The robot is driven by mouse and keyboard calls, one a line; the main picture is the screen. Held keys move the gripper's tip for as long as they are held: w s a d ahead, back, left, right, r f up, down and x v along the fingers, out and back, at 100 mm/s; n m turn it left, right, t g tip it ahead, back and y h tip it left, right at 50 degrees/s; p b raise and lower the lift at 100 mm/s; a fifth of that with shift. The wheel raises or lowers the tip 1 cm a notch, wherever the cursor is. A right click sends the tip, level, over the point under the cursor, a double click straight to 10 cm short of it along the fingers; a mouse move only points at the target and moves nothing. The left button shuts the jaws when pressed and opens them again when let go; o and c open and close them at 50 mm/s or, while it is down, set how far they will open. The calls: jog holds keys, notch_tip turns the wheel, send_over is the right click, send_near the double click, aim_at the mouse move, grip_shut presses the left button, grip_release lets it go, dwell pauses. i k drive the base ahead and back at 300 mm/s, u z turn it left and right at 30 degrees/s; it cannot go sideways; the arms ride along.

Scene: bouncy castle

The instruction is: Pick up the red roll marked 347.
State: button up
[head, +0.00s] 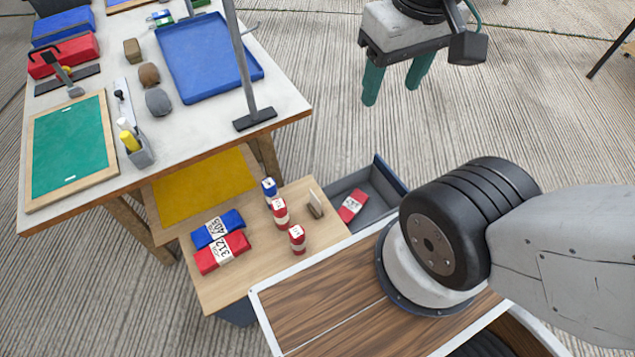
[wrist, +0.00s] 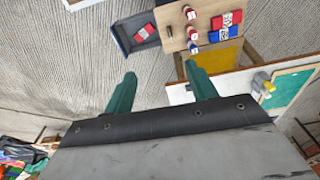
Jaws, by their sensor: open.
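Two small red rolls with white labels stand upright on a low wooden cabinet top: one red roll (head: 280,213) near the middle and another red roll (head: 297,239) nearer the front. Their numbers are too small to read. A blue roll (head: 269,190) stands behind them. A red item with a white label (head: 353,205) lies in the open grey drawer (head: 380,179); its marking cannot be read. My gripper (head: 390,95) is open and empty, high above the floor, right of the table and away from the rolls. In the wrist view its fingers (wrist: 163,92) are apart with nothing between them.
A folded blue pack marked 405 (head: 218,228) and a red pack marked 312 (head: 222,252) lie on the cabinet top (head: 260,262). A small upright card holder (head: 315,205) stands beside the rolls. The worktable (head: 200,125) with a blue tray (head: 207,57) and a metal stand (head: 254,119) is at left.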

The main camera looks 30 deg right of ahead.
aim_at(296, 233)
jog(key=z, duration=0.9)
jog(key=k, duration=0.6)
jog(key=u, duration=1)
jog(key=i, duration=0.5)
jog(key=z, duration=0.05)
jog(key=k, duration=0.95)
jog(key=z, duration=0.5)
